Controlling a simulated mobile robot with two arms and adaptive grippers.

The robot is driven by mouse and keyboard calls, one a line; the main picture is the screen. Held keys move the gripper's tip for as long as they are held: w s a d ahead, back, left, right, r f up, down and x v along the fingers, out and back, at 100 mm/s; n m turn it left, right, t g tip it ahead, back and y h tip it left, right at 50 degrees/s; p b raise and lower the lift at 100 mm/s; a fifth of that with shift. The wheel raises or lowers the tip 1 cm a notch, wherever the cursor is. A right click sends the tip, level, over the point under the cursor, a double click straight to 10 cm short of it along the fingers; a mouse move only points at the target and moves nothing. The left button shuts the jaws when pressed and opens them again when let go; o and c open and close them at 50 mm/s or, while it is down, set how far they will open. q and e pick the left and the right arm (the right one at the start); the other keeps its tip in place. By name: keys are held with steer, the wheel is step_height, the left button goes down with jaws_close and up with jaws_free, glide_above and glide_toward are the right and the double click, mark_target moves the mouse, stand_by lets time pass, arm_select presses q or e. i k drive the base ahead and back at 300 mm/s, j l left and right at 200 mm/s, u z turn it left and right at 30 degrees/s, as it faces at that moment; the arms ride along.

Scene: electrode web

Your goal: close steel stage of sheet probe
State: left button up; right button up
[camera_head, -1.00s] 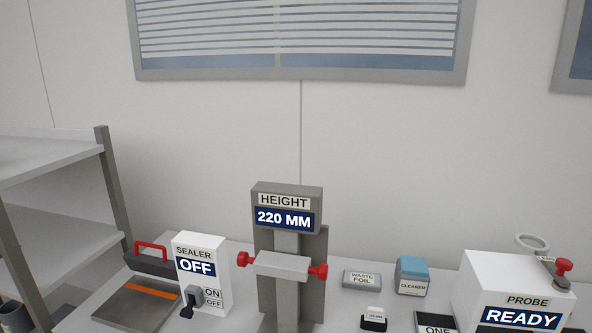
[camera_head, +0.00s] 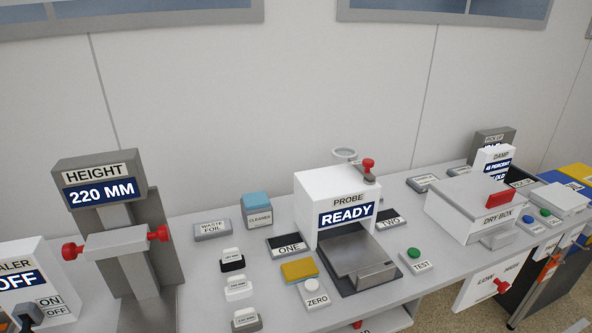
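The sheet probe (camera_head: 327,200) is a white box right of the picture's middle, with a blue display reading READY. A red-knobbed lever (camera_head: 368,166) sits on its top right. The steel stage (camera_head: 352,252) is a grey plate in front of the box on a dark base. A lighter steel block (camera_head: 376,274) stands at its front right edge. I cannot tell from this angle how far out the stage sits. I see no sheet on it. Neither of my grippers is in view.
Left of the stage are a yellow sponge-like block (camera_head: 299,270) and the ZERO button (camera_head: 313,294). The green TEST button (camera_head: 414,255) is on its right. ONE (camera_head: 289,247) and TWO (camera_head: 390,219) trays flank the probe. The height stand (camera_head: 103,220) and dry box (camera_head: 478,212) are farther off.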

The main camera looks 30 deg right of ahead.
mark_target(357, 257)
steer(key=k+z, duration=0.1)
steer(key=z, duration=1.25)
